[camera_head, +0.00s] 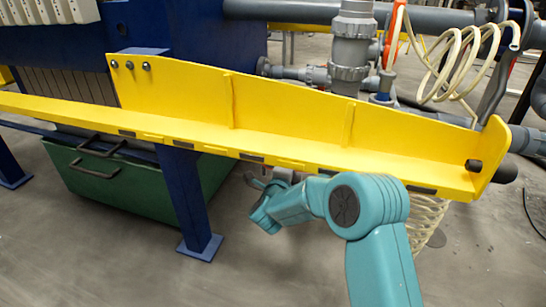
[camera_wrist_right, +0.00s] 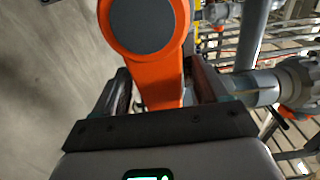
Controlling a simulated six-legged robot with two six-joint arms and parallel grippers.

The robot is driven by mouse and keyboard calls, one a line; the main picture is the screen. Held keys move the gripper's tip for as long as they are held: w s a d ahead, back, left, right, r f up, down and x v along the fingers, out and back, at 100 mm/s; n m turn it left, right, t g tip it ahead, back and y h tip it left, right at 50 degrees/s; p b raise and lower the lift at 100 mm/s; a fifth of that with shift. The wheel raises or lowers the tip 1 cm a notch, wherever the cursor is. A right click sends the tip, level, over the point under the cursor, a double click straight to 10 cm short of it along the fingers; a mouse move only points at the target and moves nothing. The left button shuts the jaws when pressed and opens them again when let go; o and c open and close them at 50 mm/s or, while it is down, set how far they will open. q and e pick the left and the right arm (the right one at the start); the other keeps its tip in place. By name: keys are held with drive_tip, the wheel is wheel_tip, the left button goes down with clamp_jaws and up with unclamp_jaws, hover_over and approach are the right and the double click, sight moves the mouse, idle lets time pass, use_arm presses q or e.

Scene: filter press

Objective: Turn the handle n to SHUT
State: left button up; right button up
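An orange handle (camera_wrist_right: 145,25) with a wide round grey-faced head and a narrower neck fills the upper middle of the right wrist view. The neck lies between the two fingers of my right gripper (camera_wrist_right: 162,90). The fingers are apart, with a gap showing on the left of the neck; I cannot tell whether the right finger touches it. A grey valve or pipe fitting (camera_wrist_right: 257,88) is just right of the fingers. In the head view my right gripper (camera_head: 256,183) is below the yellow beam, small and partly hidden. No marking for SHUT is legible. My left gripper is out of view.
A long yellow beam (camera_head: 290,110) crosses the head view above my right arm. A blue post (camera_head: 190,195) and a green bin (camera_head: 120,185) stand left. Grey pipes (camera_head: 350,50), a red-orange part (camera_head: 393,35) and a coiled cream hose (camera_head: 450,65) are behind the beam.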

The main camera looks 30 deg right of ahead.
drive_tip(key=c, duration=1)
drive_tip(key=f+m, duration=0.2)
drive_tip(key=m, duration=0.1)
drive_tip(key=shift+w+a+m, duration=0.1)
drive_tip(key=shift+a+m, duration=0.1)
drive_tip(key=shift+m, duration=0.1)
drive_tip(key=w+a+f+m, duration=0.1)
drive_tip(key=m, duration=0.4)
drive_tip(key=w+a+f+m, duration=0.1)
drive_tip(key=w+a+m, duration=0.1)
drive_tip(key=m, duration=0.3)
drive_tip(key=w+a+f+m, duration=0.1)
drive_tip(key=f+m, duration=0.1)
drive_tip(key=m, duration=0.3)
drive_tip(key=shift+w+a, duration=0.15)
drive_tip(key=shift+w, duration=0.25)
drive_tip(key=o, duration=1.1)
